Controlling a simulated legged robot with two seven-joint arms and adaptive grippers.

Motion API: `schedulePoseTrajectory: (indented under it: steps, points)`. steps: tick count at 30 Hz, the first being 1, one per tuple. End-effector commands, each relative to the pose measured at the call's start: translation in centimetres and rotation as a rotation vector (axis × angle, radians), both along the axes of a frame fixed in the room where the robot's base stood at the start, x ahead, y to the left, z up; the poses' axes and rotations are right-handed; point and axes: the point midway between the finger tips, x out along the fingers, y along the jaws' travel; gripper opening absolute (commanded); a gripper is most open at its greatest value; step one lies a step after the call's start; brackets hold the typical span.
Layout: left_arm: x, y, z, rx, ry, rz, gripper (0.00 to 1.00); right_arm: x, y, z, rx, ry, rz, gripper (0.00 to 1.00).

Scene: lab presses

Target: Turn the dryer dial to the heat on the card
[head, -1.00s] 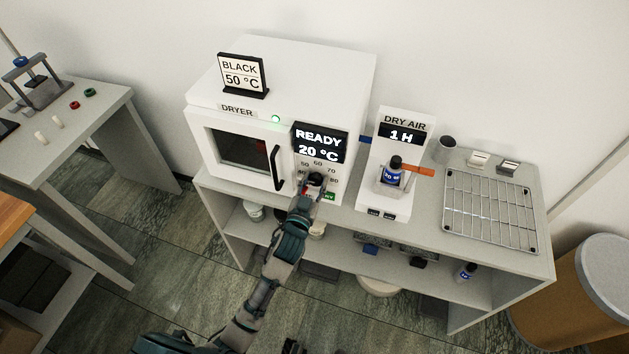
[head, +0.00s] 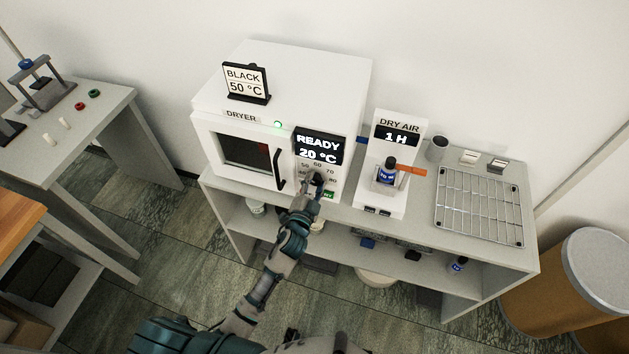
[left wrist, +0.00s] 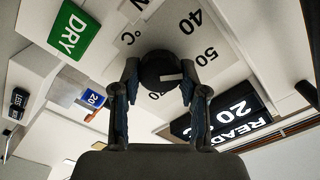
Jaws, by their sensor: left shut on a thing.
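The white dryer (head: 300,80) stands on the bench, and its display (head: 318,146) reads READY 20 °C. The card (head: 246,82) on top reads BLACK 50 °C. The dark round dial (left wrist: 158,68) is on the dryer's front, with numbers such as 40 and 50 around it. My left gripper (head: 314,184) is at the dial below the display; in the left wrist view its fingers are shut on the dial from both sides. A white mark shows on the dial; I cannot tell which number it points to. My right gripper is not in view.
The dryer's door handle (head: 279,170) is just left of my left gripper. A green DRY label (left wrist: 74,32) is near the dial. The dry air unit (head: 396,125) with a blue bottle (head: 387,172) and a wire rack (head: 480,207) stand to the right.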

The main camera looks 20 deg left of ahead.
Motion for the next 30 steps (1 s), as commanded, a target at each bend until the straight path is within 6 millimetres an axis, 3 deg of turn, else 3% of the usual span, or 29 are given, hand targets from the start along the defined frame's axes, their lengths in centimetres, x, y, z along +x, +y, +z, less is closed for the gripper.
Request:
schedulePoseTrajectory:
  steps: [18, 19, 21, 30]
  points:
    - [-0.09, -0.15, -0.45, 0.041, 0.007, -0.002, 0.08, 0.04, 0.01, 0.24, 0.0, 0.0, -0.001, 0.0]
    - [-0.09, -0.15, -0.45, 0.041, 0.007, -0.002, 0.48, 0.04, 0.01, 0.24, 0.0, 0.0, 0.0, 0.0]
    - [-0.09, -0.14, -0.41, 0.04, 0.007, -0.002, 0.65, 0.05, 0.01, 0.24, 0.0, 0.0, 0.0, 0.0]
    - [-0.08, -0.08, -0.19, 0.041, 0.002, -0.001, 0.66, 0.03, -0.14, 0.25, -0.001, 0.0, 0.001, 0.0]
